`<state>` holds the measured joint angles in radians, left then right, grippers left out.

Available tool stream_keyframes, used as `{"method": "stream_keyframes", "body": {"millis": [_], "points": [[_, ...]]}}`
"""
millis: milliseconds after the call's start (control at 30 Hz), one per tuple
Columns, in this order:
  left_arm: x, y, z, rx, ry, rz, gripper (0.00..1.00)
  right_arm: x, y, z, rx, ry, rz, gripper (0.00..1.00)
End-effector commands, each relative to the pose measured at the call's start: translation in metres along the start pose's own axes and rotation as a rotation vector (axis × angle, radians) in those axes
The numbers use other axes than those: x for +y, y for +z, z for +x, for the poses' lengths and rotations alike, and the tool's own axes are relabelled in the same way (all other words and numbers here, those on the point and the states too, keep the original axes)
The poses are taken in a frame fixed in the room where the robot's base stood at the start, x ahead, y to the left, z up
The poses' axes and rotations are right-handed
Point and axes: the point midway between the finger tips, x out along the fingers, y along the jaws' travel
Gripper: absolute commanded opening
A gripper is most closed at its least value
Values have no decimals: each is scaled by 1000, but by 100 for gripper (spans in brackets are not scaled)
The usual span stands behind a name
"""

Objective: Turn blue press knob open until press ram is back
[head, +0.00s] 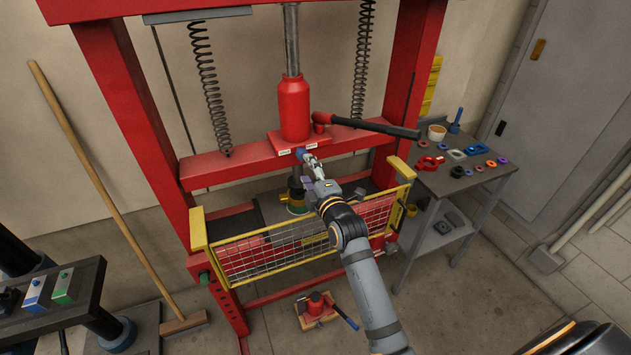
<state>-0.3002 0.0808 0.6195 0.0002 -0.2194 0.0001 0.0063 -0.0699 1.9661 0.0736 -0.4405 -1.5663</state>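The red press (230,168) stands in the middle, with a red bottle jack (293,108) on its crossbeam. The blue press knob (300,152) is small and sits at the front of the crossbeam, below the jack, between small white labels. My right gripper (308,158) is right at the knob, its fingertips touching or almost touching it; the fingers are too small to tell whether they are closed on it. The press ram (296,184) shows as a dark cylinder below the crossbeam, partly hidden by my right gripper. My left gripper is not in view.
A yellow-framed mesh guard (262,258) spans the press front, under my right arm. A black jack handle (370,126) sticks out to the right above the gripper. A side table (440,184) holds small parts. A broom (105,190) leans at left.

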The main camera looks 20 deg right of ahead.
Motion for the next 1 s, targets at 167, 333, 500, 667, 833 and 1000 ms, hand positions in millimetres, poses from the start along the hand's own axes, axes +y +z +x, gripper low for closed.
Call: {"method": "stream_keyframes", "body": {"millis": [167, 333, 500, 667, 833, 1000], "points": [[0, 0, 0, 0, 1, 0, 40, 0, 0, -43, -1, 1, 1, 54], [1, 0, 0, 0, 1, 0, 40, 0, 0, -66, 0, 2, 0, 54], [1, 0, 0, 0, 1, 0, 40, 1, 0, -72, 0, 3, -1, 54], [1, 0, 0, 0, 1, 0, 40, 1, 0, -72, 0, 3, -1, 54], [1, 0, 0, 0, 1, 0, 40, 1, 0, -71, 0, 3, -1, 54], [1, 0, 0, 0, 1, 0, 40, -29, 4, -84, -10, -129, 132, 54]]}}
